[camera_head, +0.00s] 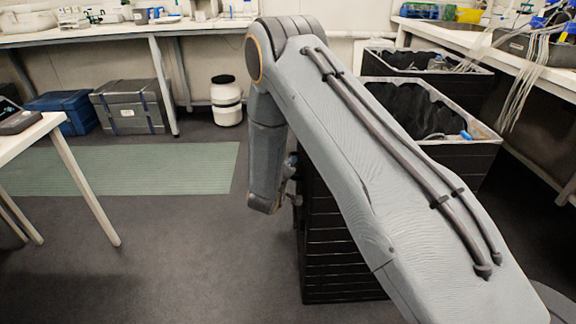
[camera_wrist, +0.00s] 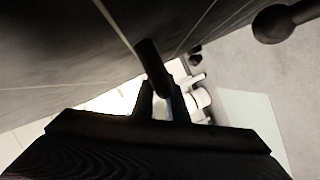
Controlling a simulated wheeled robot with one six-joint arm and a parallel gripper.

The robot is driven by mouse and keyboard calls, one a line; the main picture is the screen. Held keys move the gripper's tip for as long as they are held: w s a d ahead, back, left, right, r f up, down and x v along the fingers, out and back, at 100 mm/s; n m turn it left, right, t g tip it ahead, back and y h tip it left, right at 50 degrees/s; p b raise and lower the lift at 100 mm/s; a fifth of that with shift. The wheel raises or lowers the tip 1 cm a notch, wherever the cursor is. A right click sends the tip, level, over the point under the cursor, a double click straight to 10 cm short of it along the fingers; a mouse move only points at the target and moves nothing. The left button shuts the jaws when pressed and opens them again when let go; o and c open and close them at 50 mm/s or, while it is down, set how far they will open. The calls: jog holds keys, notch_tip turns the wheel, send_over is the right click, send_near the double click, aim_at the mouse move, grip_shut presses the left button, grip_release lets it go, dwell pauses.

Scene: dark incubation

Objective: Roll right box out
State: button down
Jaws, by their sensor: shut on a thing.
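A tall black ribbed box (camera_head: 328,265) stands on the floor, largely hidden behind my arm. My gripper (camera_wrist: 162,100) is at the box's left side, mostly hidden behind my arm in the head view. In the wrist view, its dark fingers are shut on a dark rod-like handle (camera_wrist: 151,62) beside the box's dark wall (camera_wrist: 60,50).
A white bench (camera_head: 540,62) with hanging cables runs along the right. A white table (camera_head: 30,135) stands at the left. A green mat (camera_head: 150,168) lies on the floor, with a white drum (camera_head: 227,105) and grey crate (camera_head: 130,107) beyond. The floor left of the box is clear.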

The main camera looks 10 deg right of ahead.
jog(key=shift+a+f, duration=0.1)
jog(key=c, duration=1.8)
grip_release()
jog(key=shift+o, duration=0.2)
jog(key=p+v, duration=0.1)
jog(key=v, duration=0.6)
jog(key=shift+s+a, duration=0.15)
jog(key=shift+s, duration=0.2)
